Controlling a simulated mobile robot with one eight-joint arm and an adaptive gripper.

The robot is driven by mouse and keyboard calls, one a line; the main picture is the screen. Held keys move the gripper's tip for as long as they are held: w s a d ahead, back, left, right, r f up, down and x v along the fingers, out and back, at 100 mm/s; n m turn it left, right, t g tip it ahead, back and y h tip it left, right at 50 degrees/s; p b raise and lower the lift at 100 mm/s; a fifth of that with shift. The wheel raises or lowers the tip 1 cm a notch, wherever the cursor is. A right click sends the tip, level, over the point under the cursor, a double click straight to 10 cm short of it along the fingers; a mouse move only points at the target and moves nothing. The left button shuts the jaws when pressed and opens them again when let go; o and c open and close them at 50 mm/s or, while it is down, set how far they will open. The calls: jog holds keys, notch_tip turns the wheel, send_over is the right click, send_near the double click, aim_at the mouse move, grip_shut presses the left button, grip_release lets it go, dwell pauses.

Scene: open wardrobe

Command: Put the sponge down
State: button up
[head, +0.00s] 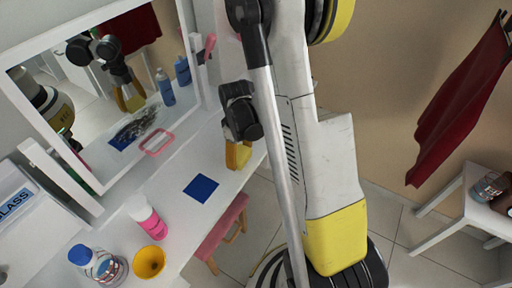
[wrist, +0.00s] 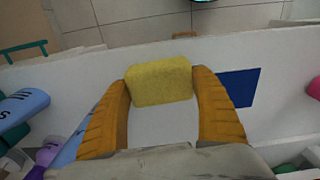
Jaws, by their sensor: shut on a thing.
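My gripper (head: 239,154) hangs over the right end of the white table, seen in the head view partly beside my own arm. In the wrist view its two orange fingers (wrist: 160,97) are closed on the sides of a yellow sponge (wrist: 159,82). The sponge is held at the fingertips above the white tabletop (wrist: 205,50). I cannot tell whether it touches the surface. In the head view the sponge is hard to tell apart from the orange fingers. A flat blue square (head: 201,187) lies on the table just left of my gripper; it also shows in the wrist view (wrist: 238,88).
A mirror (head: 110,90) stands along the table's back with a pink-framed item (head: 157,142) before it. A pink-and-white bottle (head: 147,217), a blue-capped jar (head: 97,262) and a yellow cup (head: 149,262) stand at the near left. A pink stool (head: 222,228) is below the table edge.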

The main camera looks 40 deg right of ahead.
aim_at(241, 152)
jog(key=shift+f+b, duration=0.75)
jog(key=shift+f, duration=1)
jog(key=shift+f, duration=0.1)
jog(key=o, duration=1.1)
jog(key=shift+c, duration=0.2)
jog(key=r+p, duration=0.1)
jog(key=r, duration=0.2)
jog(key=r+p, duration=0.2)
jog(key=r, duration=0.2)
jog(key=d+r+p, duration=0.1)
jog(key=r+p, duration=0.1)
jog(key=r, duration=0.1)
jog(key=shift+r, duration=0.25)
jog(key=s+a+r+m+t, duration=0.2)
jog(key=s+a+r, duration=0.3)
jog(key=r, duration=0.5)
jog(key=s+a+r+m+t, duration=0.2)
jog(key=s+a+r+t, duration=0.3)
jog(key=a+r, duration=0.4)
jog(key=shift+s+a+r+m, duration=0.15)
jog(key=shift+s+r+m, duration=0.2)
jog(key=shift+s, duration=0.1)
